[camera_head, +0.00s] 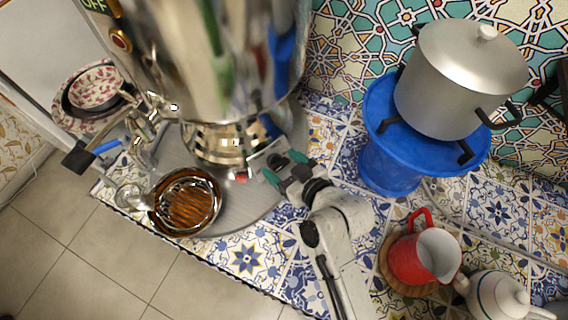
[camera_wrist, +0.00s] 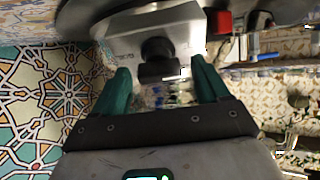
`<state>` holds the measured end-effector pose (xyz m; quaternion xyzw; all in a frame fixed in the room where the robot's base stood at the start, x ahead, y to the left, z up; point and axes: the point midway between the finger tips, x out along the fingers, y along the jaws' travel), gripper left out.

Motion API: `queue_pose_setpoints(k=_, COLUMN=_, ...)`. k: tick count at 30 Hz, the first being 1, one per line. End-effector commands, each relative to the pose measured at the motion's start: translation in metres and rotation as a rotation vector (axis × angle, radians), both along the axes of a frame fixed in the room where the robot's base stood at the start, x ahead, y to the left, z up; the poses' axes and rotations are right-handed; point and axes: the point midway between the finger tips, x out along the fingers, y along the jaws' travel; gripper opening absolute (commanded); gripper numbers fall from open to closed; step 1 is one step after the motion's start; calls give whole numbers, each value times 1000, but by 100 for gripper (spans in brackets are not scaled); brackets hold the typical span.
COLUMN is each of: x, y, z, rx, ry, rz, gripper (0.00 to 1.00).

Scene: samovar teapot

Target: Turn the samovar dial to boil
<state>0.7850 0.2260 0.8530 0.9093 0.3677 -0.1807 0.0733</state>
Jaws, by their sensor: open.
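The large shiny samovar (camera_head: 215,60) stands on the tiled counter in the head view, its top cut off. A silver control box (camera_head: 262,158) sits low on its right side. In the wrist view the box (camera_wrist: 185,32) carries a dark round dial (camera_wrist: 157,48) on its face, with small, hard-to-read lettering beside it. My gripper (camera_head: 286,168) is at the box. Its teal fingers are open and apart, one on each side of the dial in the wrist view (camera_wrist: 160,70). I cannot tell whether either finger touches the dial. The dial is hidden in the head view.
A red piece (camera_wrist: 223,22) sits beside the box. A brown glass dish (camera_head: 186,203) lies left of my gripper. A blue stool (camera_head: 385,165) bears a silver pot (camera_head: 455,85). A red jug (camera_head: 412,260) and white teapot (camera_head: 497,296) stand at the lower right.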

Motion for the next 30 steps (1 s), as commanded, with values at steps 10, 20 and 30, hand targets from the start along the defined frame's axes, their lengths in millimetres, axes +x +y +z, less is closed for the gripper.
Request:
queue_pose_setpoints(k=10, x=0, y=0, z=0, rx=0, ry=0, rz=0, gripper=52)
queue_pose_setpoints(k=20, x=0, y=0, z=0, rx=0, ry=0, rz=0, gripper=20)
queue_pose_setpoints(k=30, x=-1, y=0, z=2, rx=27, ry=27, rz=-28, gripper=18)
